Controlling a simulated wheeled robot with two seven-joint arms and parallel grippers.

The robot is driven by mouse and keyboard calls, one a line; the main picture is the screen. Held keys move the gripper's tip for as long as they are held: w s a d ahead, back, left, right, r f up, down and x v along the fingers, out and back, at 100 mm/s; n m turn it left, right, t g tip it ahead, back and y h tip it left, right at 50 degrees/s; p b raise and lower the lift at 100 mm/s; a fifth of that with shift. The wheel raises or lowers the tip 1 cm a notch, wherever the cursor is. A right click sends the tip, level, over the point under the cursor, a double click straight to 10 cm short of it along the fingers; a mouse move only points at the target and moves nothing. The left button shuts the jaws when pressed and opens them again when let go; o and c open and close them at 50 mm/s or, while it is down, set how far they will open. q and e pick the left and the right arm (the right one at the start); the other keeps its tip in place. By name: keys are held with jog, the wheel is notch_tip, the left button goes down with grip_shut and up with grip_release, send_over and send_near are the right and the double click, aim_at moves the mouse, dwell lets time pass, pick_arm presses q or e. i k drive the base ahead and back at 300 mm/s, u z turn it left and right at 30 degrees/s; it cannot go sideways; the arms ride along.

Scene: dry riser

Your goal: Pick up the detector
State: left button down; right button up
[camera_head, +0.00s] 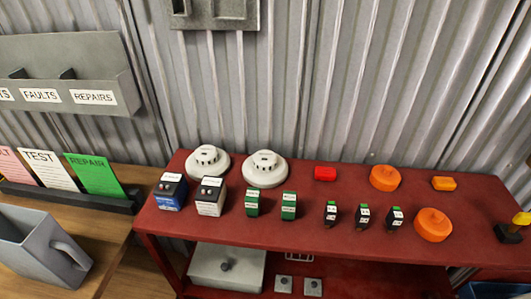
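Two round white detectors stand at the back left of the red shelf top (320,228). The left detector (208,161) is behind two small battery-like boxes. The right detector (265,168) sits beside it, with a narrow gap between them. Both look upright with a raised centre. Neither of my grippers shows in the head view, and nothing is touching the detectors.
In front of the detectors stand a blue box (170,192), a white-and-dark box (210,197) and small green blocks (252,202). Orange round parts (385,177) are to the right. A corrugated wall (330,90) rises behind. A wooden desk with a grey container (42,245) is at left.

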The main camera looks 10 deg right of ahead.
aim_at(208, 160)
jog(key=k, duration=0.5)
jog(key=z, duration=1)
jog(key=i, duration=0.7)
jog(key=u, duration=1.15)
